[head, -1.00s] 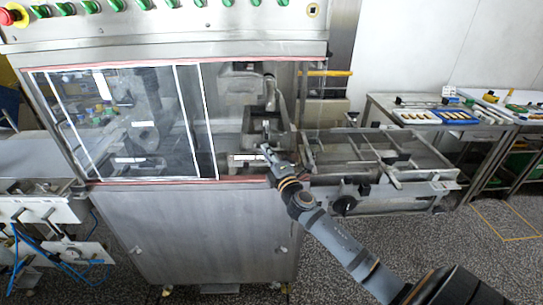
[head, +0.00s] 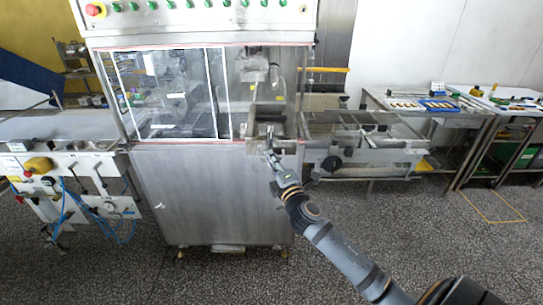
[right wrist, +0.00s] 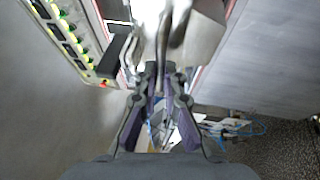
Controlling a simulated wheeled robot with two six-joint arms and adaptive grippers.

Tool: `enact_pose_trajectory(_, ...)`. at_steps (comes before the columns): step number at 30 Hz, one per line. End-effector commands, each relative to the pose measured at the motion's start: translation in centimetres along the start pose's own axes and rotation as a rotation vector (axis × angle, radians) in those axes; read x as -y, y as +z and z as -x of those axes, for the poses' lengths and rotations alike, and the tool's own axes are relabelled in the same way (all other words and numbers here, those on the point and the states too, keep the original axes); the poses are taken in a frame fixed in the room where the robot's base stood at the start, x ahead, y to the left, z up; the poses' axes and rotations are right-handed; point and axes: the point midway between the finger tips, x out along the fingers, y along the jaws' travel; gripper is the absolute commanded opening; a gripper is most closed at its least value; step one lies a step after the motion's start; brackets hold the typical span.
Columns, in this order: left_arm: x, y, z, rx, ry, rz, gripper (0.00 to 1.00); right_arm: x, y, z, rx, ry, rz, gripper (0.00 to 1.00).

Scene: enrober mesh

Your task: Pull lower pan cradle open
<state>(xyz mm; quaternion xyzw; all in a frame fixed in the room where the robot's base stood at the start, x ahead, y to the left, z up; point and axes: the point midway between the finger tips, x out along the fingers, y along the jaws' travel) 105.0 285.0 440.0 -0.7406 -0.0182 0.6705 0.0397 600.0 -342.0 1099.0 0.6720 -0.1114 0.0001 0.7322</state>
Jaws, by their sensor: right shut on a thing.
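The lower pan cradle (head: 268,112) is a grey metal box-shaped part in the open bay of the enrober, right of its clear window. Its front end now reaches the bay's front lip. My right gripper (head: 270,152) is at the cradle's front, just outside the lip, shut on its front part. In the right wrist view, my right gripper (right wrist: 163,68) has its fingers close together against a shiny metal part of the cradle (right wrist: 190,35). The exact grip point is hidden. My left gripper is not in view.
The clear sliding window (head: 170,95) is left of the bay. A metal conveyor frame (head: 365,145) stands close on the right, and a bench with valves and blue hoses (head: 75,175) on the left. The speckled floor (head: 240,275) in front is clear.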

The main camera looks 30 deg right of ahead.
Motion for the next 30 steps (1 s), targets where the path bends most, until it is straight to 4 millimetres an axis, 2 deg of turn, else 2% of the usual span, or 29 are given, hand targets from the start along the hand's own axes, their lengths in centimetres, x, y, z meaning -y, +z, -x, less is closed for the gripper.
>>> enact_pose_trajectory(3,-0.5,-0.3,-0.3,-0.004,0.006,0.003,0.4,-0.2,-0.7,1.6,-0.002,-0.001,-0.001,0.0)
enact_pose_trajectory(9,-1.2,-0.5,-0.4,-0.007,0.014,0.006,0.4,-0.5,-1.3,3.1,-0.001,-0.001,-0.001,0.0)
enact_pose_trajectory(22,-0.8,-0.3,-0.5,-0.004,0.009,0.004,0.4,-0.5,-1.4,3.5,-0.002,-0.003,-0.002,0.0)
enact_pose_trajectory(23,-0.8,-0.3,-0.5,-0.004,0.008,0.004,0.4,-0.5,-1.4,3.5,-0.002,-0.004,-0.002,0.09)
enact_pose_trajectory(25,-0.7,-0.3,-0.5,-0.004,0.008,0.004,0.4,-0.4,-1.4,3.5,-0.002,-0.004,-0.002,0.17)
enact_pose_trajectory(30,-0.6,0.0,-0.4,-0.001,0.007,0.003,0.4,-0.5,-1.4,3.4,-0.001,-0.002,-0.001,0.17)
